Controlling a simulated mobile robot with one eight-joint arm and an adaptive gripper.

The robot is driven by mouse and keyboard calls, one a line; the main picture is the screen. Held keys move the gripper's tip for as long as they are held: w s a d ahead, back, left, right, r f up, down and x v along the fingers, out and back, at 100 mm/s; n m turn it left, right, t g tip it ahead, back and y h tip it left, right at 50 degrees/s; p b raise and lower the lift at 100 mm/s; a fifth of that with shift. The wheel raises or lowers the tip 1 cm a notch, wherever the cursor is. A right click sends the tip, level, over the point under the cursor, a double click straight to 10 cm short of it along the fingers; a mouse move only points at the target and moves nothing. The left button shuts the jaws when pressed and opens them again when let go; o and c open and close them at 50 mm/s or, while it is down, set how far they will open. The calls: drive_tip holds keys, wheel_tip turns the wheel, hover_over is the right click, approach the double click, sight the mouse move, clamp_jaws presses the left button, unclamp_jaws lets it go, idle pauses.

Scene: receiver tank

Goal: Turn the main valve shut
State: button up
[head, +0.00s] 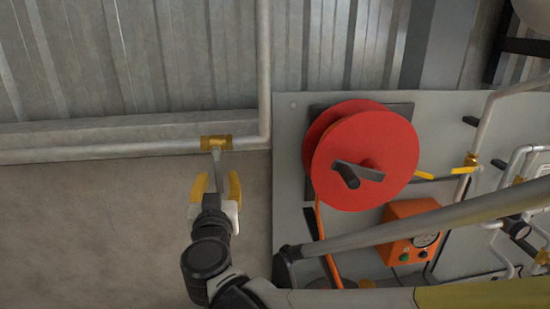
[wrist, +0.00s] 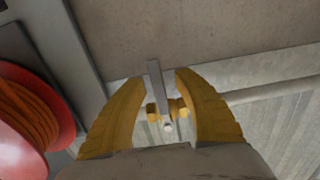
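A brass valve (head: 216,143) sits on the grey pipe along the wall, just left of the pipe's upward bend. Its flat grey lever (head: 217,168) hangs down from the body, across the pipe's line. In the wrist view the valve body (wrist: 176,109) shows beyond my fingers, and the lever (wrist: 156,82) lies between the fingertips. My gripper (head: 215,180) is below the valve with its yellow fingers open, one on each side of the lever. In the wrist view my gripper (wrist: 160,78) shows gaps between the lever and both fingers.
A red hose reel (head: 388,140) with a crank stands on the grey panel (head: 290,180) to the right. The wall left of my gripper is bare.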

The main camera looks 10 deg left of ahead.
drive_tip(key=shift+s, duration=0.1)
drive_tip(key=v, duration=1.2)
